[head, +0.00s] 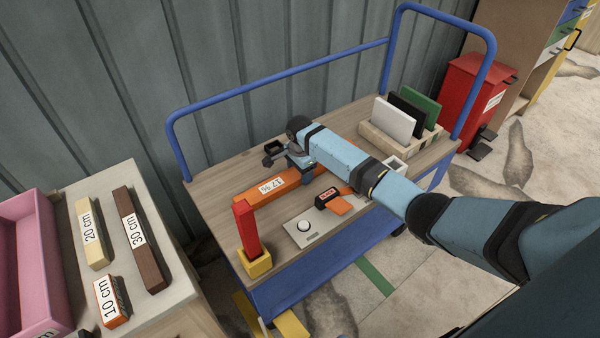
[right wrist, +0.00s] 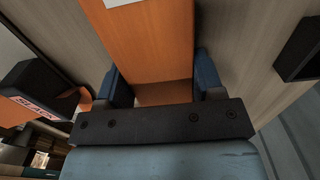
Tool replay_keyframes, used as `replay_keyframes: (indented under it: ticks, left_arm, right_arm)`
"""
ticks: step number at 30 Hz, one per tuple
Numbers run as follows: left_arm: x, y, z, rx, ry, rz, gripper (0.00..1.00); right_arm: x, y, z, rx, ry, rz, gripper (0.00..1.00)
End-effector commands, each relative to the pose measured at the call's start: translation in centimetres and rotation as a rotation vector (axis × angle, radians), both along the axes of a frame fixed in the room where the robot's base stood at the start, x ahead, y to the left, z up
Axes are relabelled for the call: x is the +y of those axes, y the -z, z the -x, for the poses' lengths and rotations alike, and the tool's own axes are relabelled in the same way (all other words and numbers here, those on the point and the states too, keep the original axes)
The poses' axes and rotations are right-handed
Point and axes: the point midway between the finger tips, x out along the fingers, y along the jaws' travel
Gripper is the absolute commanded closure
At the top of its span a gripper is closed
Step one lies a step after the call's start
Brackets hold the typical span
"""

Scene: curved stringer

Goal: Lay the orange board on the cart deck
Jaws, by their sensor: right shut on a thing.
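The orange board (head: 262,191) is long and flat, with a white number label on top. It lies at or just above the wooden cart deck (head: 215,205); I cannot tell whether it touches. The gripper and arm hide that end in the head view. My left gripper is not in view.
A red post in a yellow base (head: 258,263) stands by the board's left end. A black-and-orange block (head: 330,200) and a grey plate (head: 303,232) lie in front. A panel rack (head: 385,140) is at the right. A blue rail (head: 280,76) runs behind.

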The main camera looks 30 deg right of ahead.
Motion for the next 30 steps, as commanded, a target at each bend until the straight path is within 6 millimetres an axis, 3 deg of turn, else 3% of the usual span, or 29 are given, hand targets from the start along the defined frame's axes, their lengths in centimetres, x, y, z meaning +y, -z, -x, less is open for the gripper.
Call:
replay_keyframes:
  ticks: [9, 10, 12, 13, 23, 30]
  left_arm:
    - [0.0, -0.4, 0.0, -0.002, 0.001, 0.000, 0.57]
    - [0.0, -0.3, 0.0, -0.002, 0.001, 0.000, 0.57]
    - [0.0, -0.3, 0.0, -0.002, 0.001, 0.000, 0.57]
    - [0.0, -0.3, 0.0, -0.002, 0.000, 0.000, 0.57]
    - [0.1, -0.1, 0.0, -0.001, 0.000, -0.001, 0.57]
    - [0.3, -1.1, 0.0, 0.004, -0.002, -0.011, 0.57]
  right_arm:
    - [0.0, 0.0, -0.1, -0.003, 0.000, -0.001, 0.82]
    - [0.0, 0.1, 0.0, -0.001, 0.000, -0.001, 0.32]
    - [0.0, 0.1, 0.0, -0.001, 0.000, -0.001, 0.16]
    - [0.0, 0.1, 0.0, -0.001, 0.000, -0.001, 0.13]
    - [0.0, -0.4, -0.1, -0.003, 0.000, 0.000, 0.13]
    - [0.0, -4.7, -0.1, -0.004, 0.000, -0.002, 0.13]
